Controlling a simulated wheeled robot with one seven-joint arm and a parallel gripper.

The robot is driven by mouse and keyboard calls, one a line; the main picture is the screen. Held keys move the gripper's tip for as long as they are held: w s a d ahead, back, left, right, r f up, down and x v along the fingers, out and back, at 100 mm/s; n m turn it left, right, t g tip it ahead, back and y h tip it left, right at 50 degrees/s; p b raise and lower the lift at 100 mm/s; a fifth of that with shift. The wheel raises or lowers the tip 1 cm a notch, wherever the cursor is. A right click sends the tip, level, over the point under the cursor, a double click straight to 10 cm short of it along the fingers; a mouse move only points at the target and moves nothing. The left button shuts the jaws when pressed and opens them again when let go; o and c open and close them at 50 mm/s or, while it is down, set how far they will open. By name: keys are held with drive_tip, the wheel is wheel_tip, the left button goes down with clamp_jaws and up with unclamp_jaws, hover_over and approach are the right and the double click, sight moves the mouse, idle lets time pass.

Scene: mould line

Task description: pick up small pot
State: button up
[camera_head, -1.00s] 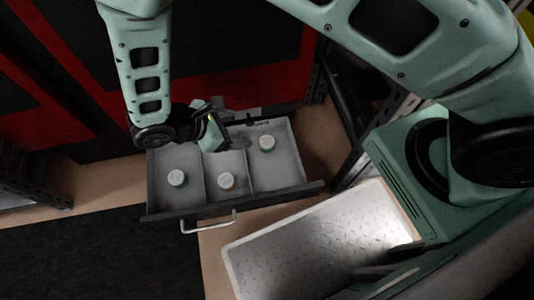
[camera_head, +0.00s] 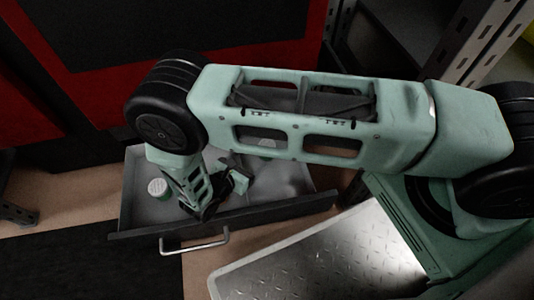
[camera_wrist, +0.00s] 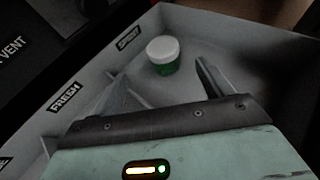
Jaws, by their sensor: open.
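In the wrist view a small pot (camera_wrist: 163,56) with a white lid and green side stands upright in a grey drawer compartment, near a corner. My gripper (camera_wrist: 172,86) is open and empty, with the pot beyond its fingers and apart from them. In the head view my gripper (camera_head: 238,170) is low over or inside the open drawer (camera_head: 136,215). A white-lidded green pot (camera_head: 158,188) stands in the left compartment, left of my gripper. My arm hides much of the middle and right compartments. I cannot tell which pot the wrist view shows.
The drawer walls carry labels, one reading FRESH (camera_wrist: 65,97). The drawer's front handle (camera_head: 194,243) sticks out toward the viewer. A metal tread-plate surface (camera_head: 320,255) lies to the lower right. Metal shelving (camera_head: 480,45) stands at the upper right.

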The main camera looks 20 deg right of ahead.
drive_tip(key=b+x, duration=0.2)
drive_tip(key=x, duration=0.4)
drive_tip(key=shift+w+d+f+b, duration=0.1)
drive_tip(key=shift+d+f+b, duration=0.1)
drive_tip(key=shift+b, duration=0.2)
drive_tip(key=d+f+b, duration=0.1)
drive_tip(key=b, duration=0.1)
drive_tip(key=w+d+f+b, duration=0.1)
drive_tip(key=d+b, duration=0.1)
drive_tip(key=shift+w+f, duration=0.25)
drive_tip(key=shift+f, duration=0.1)
drive_tip(key=shift+w+d, duration=0.35)
drive_tip(key=shift+d, duration=0.15)
drive_tip(key=shift+c, duration=0.3)
drive_tip(key=c, duration=1.1)
drive_tip(key=shift+r, duration=0.1)
